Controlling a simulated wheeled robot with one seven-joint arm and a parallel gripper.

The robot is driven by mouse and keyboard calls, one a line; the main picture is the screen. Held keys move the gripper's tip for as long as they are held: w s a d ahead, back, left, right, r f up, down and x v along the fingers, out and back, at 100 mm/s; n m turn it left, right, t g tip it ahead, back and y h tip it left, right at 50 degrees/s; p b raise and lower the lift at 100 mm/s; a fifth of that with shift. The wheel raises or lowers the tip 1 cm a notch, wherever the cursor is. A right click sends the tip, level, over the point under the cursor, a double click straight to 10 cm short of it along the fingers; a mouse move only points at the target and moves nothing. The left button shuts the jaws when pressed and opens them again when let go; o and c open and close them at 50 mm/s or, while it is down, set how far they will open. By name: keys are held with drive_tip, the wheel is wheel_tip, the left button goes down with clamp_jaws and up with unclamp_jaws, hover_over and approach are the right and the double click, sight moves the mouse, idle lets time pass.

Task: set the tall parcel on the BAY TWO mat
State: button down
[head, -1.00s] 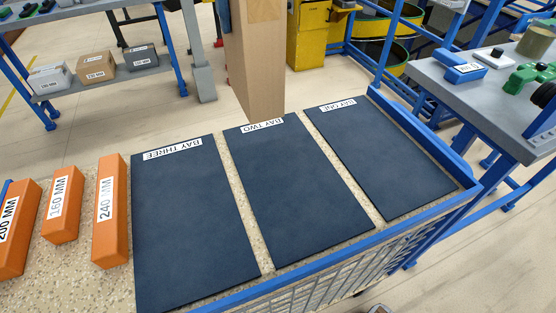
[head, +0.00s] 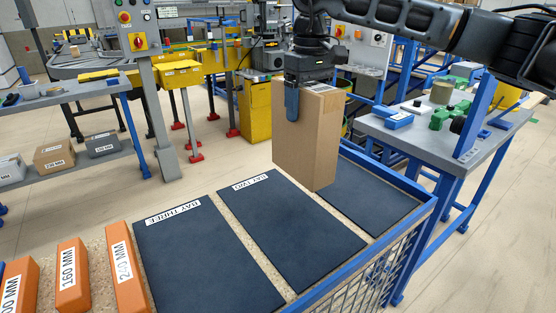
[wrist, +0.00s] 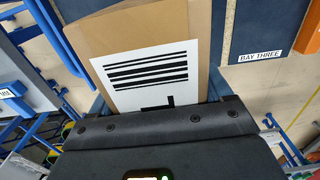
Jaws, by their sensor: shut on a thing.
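The tall parcel (head: 306,145) is a brown cardboard box, held upright by its top in my gripper (head: 304,98). In the head view the parcel's lower end overlaps the right edge of the dark blue BAY TWO mat (head: 290,235) and the BAY ONE mat (head: 372,200), hiding BAY ONE's label. It appears raised above the mats, but the exact gap is hard to tell. In the wrist view the parcel (wrist: 225,10) fills the top middle, with a white barcode label facing the camera.
The BAY THREE mat (head: 200,260) lies left of BAY TWO, empty. Orange blocks (head: 72,275) marked in millimetres stand further left. A blue mesh rail (head: 412,190) edges the table at right. A grey bench (head: 425,140) with loose items stands beyond it.

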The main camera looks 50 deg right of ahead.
drive_tip(key=w+a+f+p, duration=0.1)
drive_tip(key=w+a+f, duration=0.2)
drive_tip(key=a+f, duration=0.3)
drive_tip(key=shift+w+a+f+p, duration=0.15)
drive_tip(key=shift+a+f+p, duration=0.15)
drive_tip(key=shift+f, duration=1.05)
unclamp_jaws()
drive_tip(key=shift+r, duration=0.1)
wheel_tip(320, 180, up, 12)
drive_tip(key=b, duration=0.1)
drive_tip(key=shift+r, duration=0.1)
